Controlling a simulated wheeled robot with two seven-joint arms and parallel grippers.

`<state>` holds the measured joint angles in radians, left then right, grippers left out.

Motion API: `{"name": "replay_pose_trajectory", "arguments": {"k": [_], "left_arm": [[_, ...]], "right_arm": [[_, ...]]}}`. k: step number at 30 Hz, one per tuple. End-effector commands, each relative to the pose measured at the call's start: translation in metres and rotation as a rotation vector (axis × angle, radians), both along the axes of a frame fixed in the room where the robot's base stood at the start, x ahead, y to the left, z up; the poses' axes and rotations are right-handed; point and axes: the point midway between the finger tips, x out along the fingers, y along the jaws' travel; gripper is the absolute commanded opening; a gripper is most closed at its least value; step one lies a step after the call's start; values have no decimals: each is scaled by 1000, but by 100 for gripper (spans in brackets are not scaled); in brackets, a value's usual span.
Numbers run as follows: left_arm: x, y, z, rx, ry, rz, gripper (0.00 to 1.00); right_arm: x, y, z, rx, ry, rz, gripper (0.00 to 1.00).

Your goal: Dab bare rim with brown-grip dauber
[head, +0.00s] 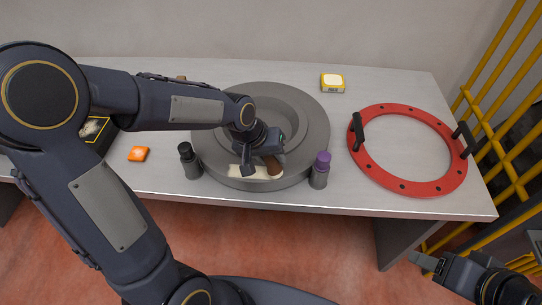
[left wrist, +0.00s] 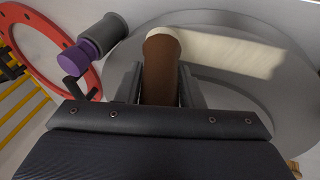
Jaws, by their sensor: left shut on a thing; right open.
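A brown-grip dauber (head: 273,165) is in my left gripper (head: 259,168), which is shut on it over the near edge of a round grey wheel-like part (head: 310,115). A pale cream patch (head: 236,172) lies along that near rim. In the left wrist view the brown grip (left wrist: 161,75) stands between the fingers, and its far end overlaps the edge of the cream patch (left wrist: 225,50). I cannot tell whether the dauber's tip touches the rim. My right gripper (head: 427,263) is open and empty, off the table's front right.
A grey, black-topped container (head: 192,168) and a grey, purple-topped one (head: 319,176) flank the near rim. A red ring (head: 366,172) with black handles lies right. A yellow block (head: 332,83) and orange item (head: 138,154) lie apart. Yellow railing (head: 490,70) stands right.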

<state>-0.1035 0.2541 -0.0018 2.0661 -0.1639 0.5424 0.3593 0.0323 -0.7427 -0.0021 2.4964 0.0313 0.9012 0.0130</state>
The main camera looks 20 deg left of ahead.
Motion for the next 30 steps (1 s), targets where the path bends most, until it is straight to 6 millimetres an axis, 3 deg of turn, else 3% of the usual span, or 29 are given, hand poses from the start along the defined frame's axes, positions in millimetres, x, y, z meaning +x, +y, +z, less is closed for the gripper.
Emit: {"name": "replay_pose_trajectory", "arguments": {"k": [14, 30], "left_arm": [[0, 0, 8, -1, -2, 0, 11], [1, 0, 50, -1, -3, 1, 11]], "right_arm": [[0, 0, 6, 0, 0, 0, 55], [0, 0, 39, 0, 0, 0, 55]]}}
